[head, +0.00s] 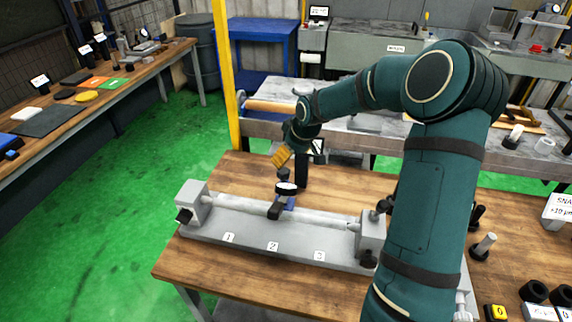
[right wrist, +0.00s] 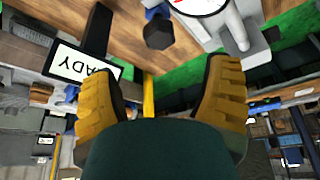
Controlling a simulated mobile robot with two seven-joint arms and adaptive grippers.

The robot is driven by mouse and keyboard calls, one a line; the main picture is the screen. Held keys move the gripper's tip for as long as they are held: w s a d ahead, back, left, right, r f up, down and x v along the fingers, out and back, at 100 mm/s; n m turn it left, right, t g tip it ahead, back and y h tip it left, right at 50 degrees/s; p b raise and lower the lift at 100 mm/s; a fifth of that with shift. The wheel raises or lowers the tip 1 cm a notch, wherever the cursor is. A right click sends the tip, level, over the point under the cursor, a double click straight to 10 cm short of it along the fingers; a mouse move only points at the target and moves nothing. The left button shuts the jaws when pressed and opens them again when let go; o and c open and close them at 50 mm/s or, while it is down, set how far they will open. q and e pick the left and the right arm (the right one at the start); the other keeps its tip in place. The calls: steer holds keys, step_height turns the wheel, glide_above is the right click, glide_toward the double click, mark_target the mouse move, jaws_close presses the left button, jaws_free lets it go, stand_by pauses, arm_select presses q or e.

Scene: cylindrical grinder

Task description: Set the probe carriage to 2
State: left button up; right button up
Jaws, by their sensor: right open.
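The grey fixture (head: 215,222) stands on the wooden table, with labels 1, 2 and 3 along its front. A pale shaft runs between its end blocks. The probe carriage (head: 289,203) is blue, with a round dial (head: 286,188) and a black block in front. It sits about level with label 2 (head: 272,246); exact alignment is unclear. My right gripper (head: 281,158), with yellow fingers, is just above and behind the dial. In the right wrist view its fingers (right wrist: 165,100) are spread and empty, with a black knob (right wrist: 159,32) beyond them. My left gripper is not in view.
A black post (head: 301,170) with a sign stands close behind the carriage; the sign's lettering shows in the right wrist view (right wrist: 82,66). Black parts and yellow-marked blocks (head: 495,312) lie at the table's right. The table's front left is clear.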

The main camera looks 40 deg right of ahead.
steer(key=shift+v, duration=1.5)
